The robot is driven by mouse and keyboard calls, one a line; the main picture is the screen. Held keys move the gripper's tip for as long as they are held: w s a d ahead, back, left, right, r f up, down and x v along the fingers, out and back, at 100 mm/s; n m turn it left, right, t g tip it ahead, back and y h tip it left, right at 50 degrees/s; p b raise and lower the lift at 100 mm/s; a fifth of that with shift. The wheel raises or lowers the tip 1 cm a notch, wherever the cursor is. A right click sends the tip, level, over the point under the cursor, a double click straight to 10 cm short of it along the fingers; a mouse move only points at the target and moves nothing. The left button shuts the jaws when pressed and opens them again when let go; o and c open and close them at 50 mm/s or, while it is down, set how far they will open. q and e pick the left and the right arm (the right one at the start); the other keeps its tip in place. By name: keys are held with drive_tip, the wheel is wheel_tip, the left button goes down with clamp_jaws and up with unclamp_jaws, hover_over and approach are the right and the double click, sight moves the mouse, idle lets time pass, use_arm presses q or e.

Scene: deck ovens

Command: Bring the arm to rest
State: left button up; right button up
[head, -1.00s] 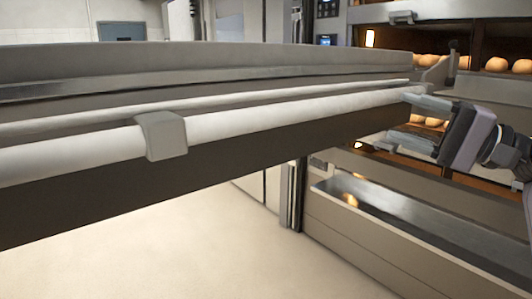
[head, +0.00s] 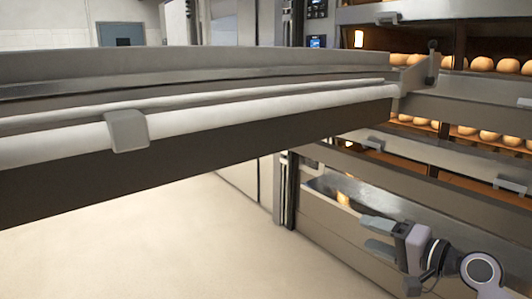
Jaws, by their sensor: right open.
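My right gripper (head: 378,236) is at the lower right of the head view, with its jaws pointing left. It is open and nothing shows between its fingers. It is in front of the lower part of the deck oven (head: 335,225), below and apart from the long loader (head: 190,165) that crosses the view. The loader has a white roller (head: 250,112) along its near edge and a grey bracket (head: 127,130). My left gripper is not in view.
Open oven decks at the right hold rows of round loaves (head: 482,63), with more loaves (head: 489,137) on a lower deck. Oven handles (head: 512,184) stick out from the fronts. The pale floor (head: 150,250) below the loader is clear.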

drive_tip(key=s+f+n+h, duration=0.1)
drive_tip(key=s+f+h, duration=0.1)
drive_tip(key=s+f, duration=0.35)
drive_tip(key=s+f+n+g+h, duration=0.1)
drive_tip(key=s+f+h, duration=0.1)
drive_tip(key=f, duration=0.7)
drive_tip(key=s+f+n+h, duration=0.1)
drive_tip(key=s+f+h, duration=0.1)
drive_tip(key=s+f, duration=0.35)
drive_tip(key=s+a+f+n+h, duration=0.1)
drive_tip(key=s+f+n, duration=0.5)
drive_tip(key=s, duration=0.9)
wheel_tip(320, 180, down, 3)
drive_tip(key=shift+a+f+g+h+p, duration=0.1)
drive_tip(key=shift+a+g+h+p, duration=0.25)
drive_tip(key=shift+a, duration=0.35)
drive_tip(key=shift+w, duration=0.1)
drive_tip(key=shift+c, duration=0.2)
